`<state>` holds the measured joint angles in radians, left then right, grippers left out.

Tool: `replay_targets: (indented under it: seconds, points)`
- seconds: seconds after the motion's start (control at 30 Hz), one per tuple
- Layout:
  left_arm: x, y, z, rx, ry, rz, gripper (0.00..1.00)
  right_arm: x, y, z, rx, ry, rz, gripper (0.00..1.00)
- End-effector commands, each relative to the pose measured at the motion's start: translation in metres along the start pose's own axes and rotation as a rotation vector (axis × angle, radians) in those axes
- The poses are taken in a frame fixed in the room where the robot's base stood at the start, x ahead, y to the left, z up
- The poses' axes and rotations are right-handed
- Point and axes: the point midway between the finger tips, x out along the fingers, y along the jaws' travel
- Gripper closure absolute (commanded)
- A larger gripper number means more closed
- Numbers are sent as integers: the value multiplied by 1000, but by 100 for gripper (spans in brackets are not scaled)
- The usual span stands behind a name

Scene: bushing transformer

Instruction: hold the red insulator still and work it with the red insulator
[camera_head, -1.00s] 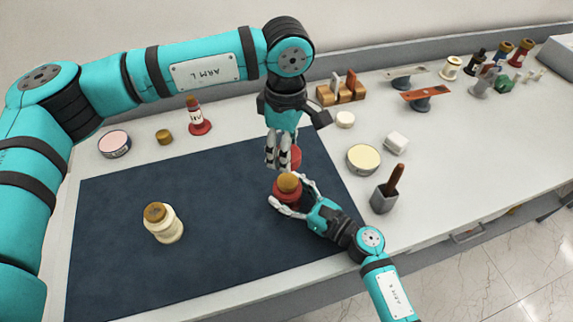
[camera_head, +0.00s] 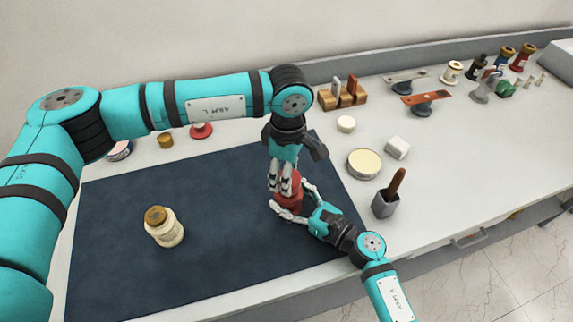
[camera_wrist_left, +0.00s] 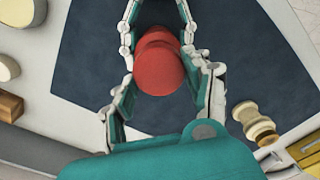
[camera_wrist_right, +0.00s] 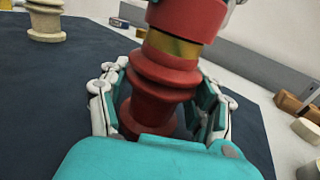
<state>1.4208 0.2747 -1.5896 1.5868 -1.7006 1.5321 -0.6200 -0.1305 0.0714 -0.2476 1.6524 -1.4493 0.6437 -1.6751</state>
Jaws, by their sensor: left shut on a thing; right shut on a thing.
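The red ribbed insulator (camera_wrist_right: 160,88) stands upright on the dark mat, with a brass band (camera_wrist_right: 172,46) at its top. My right gripper (camera_head: 291,200) is shut around its sides; the insulator also shows in the head view (camera_head: 290,206). A smooth red piece (camera_wrist_right: 188,16) sits directly above the brass, lined up closely with it; I cannot tell how firmly they touch. My left gripper (camera_head: 284,187) points down from above, shut on this red piece, which also shows between its fingers in the left wrist view (camera_wrist_left: 158,66).
A cream insulator with a brown top (camera_head: 164,227) stands on the mat's left (camera_head: 115,255). To the right are a round cream-topped tin (camera_head: 364,164), a white block (camera_head: 397,147) and a grey holder with a brown handle (camera_head: 386,203). The mat's middle is clear.

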Motion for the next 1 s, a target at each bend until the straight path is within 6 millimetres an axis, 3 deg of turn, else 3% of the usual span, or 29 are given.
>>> replay_targets:
  seconds: [0.6,0.63,0.8,1.0]
  points:
    - [15,0,0,1,0,0,66,0,0,-1,-1,3,0,85]
    - [14,0,0,1,0,1,47,0,0,-1,-1,3,0,85]
    - [14,0,0,1,0,0,24,-1,0,-1,-1,3,0,85]
    - [14,0,0,0,0,0,22,-1,0,-1,-1,3,0,85]
